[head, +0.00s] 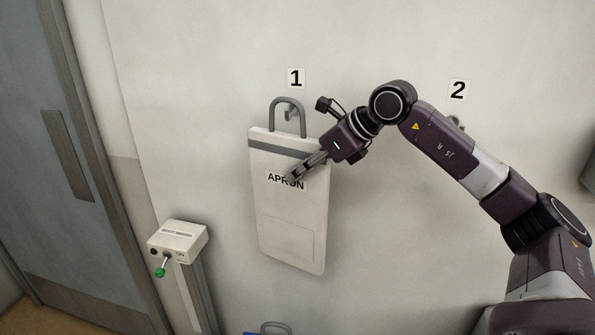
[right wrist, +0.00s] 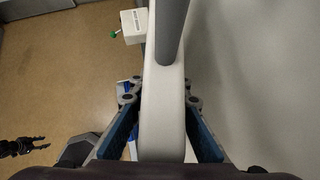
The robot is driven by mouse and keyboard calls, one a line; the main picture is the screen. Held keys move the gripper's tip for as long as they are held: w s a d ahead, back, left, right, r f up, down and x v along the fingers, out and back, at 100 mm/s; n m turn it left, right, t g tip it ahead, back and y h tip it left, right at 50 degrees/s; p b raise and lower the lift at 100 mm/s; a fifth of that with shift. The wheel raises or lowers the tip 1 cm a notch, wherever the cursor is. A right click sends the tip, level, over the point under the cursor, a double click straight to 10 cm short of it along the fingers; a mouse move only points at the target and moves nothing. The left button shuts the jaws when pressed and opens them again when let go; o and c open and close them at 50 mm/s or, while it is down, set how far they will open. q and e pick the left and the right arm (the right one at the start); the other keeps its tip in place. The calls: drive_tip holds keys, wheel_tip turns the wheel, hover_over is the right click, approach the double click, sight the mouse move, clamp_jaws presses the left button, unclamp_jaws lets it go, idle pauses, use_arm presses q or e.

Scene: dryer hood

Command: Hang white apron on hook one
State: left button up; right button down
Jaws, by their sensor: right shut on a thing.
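The white apron (head: 290,225), a flat panel with a grey band and a grey loop (head: 287,103) on top, hangs upright near the wall below the label 1. Hook one (head: 292,113) shows inside the loop's opening; I cannot tell whether the loop rests on it. My right gripper (head: 306,168) is shut on the apron across its upper right part. In the right wrist view the apron's edge (right wrist: 163,120) stands between both fingers. My left gripper (right wrist: 38,146) shows small at the left of that view, open and empty.
Hook two (head: 456,122) is on the wall at the right, partly behind my right arm. A switch box (head: 178,241) with a green-tipped lever stands on a post at lower left. A grey door (head: 65,140) is at far left. A blue item (head: 268,333) shows at the bottom edge.

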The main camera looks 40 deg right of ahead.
drive_tip(key=shift+w+d+f+b, duration=0.35)
drive_tip(key=shift+w+d+f, duration=0.8)
drive_tip(key=shift+d+f, duration=0.25)
drive_tip(key=c, duration=1.8)
unclamp_jaws()
drive_tip(key=shift+a, duration=0.1)
drive_tip(key=shift+o, duration=0.3)
drive_tip(key=shift+f, duration=0.15)
drive_tip(key=shift+s, duration=0.1)
